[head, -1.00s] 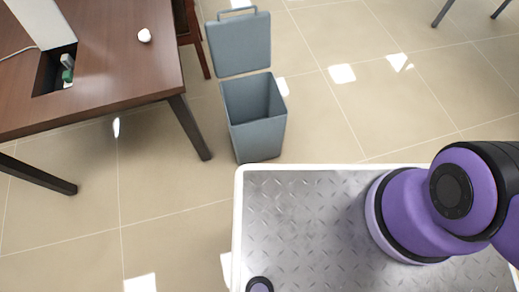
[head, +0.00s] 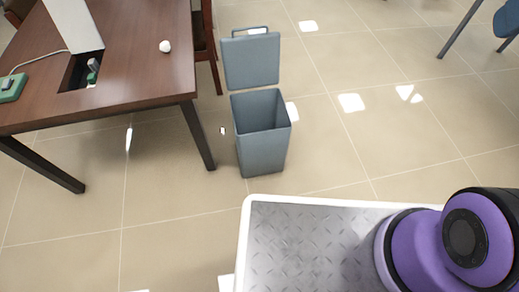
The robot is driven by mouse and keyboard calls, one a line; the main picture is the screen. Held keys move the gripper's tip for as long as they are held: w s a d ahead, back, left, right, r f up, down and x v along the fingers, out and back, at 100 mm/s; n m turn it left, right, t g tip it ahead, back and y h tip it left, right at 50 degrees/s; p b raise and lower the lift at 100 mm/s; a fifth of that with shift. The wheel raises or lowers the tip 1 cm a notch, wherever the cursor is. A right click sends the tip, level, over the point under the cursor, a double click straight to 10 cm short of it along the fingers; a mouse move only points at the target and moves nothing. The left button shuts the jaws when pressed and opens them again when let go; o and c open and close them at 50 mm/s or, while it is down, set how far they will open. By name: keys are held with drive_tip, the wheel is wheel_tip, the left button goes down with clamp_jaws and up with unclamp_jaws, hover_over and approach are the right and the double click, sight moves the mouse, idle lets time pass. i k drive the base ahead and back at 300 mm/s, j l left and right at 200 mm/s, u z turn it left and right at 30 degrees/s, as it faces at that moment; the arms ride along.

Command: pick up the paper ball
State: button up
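A small white ball (head: 165,46), which looks like the paper ball, lies on the brown wooden table (head: 150,78) at the upper left, near the table's right edge. My gripper is not in the head view; only a purple part of my arm shows at the lower right, far from the ball.
A grey bin (head: 262,140) with its lid (head: 251,62) raised stands open on the floor, right of the table. A chair (head: 207,45) is behind the table. A white panel (head: 73,24) and a green socket box (head: 12,88) are on the table. Tiled floor right of the bin is clear.

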sight(164, 46)
drive_tip(key=i+j, duration=0.15)
drive_tip(key=j, duration=0.25)
drive_tip(key=i+j, duration=0.15)
drive_tip(key=j, duration=0.3)
drive_tip(key=i+j, duration=0.2)
drive_tip(key=j, duration=0.2)
drive_tip(key=i+j+u, duration=0.1)
drive_tip(key=j, duration=0.35)
drive_tip(key=i+j, duration=0.2)
drive_tip(key=j, duration=0.2)
drive_tip(key=i+j, duration=0.2)
drive_tip(key=j, duration=0.2)
drive_tip(key=i+j, duration=0.15)
drive_tip(key=j, duration=0.3)
drive_tip(key=i+j, duration=0.2)
drive_tip(key=j, duration=0.2)
drive_tip(key=u, duration=0.05)
